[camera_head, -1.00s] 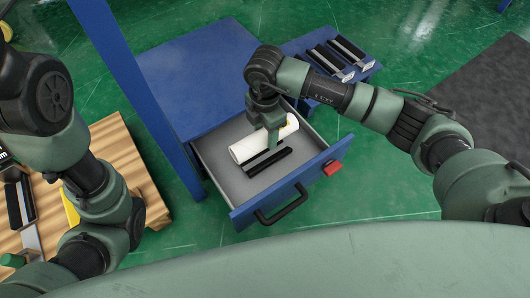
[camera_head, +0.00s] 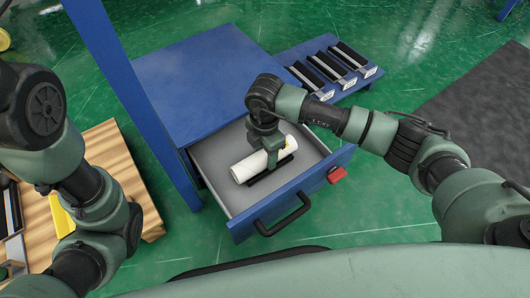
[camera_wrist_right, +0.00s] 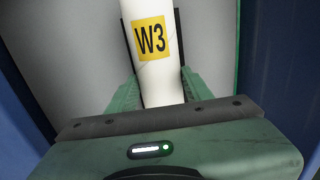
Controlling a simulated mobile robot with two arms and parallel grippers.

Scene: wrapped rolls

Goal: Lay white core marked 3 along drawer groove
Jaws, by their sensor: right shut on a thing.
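The white core (camera_head: 246,169) has a yellow label reading W3, seen in the right wrist view (camera_wrist_right: 150,40). My right gripper (camera_head: 272,153) is shut on the core from above, its fingers on either side. The core lies lengthwise over the black groove strips (camera_head: 272,176) in the open drawer (camera_head: 222,194). A dark strip shows along its near side, parallel to it. The other strip is largely hidden. I cannot tell whether the core rests in the groove. My left arm (camera_head: 95,200) is at the left, its gripper out of view.
A blue cabinet top (camera_head: 195,80) is behind. A blue rack (camera_head: 350,88) with several labelled black grooves stands to its right. A wooden pallet (camera_head: 130,172) lies left. A blue post (camera_head: 130,95) rises beside the drawer.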

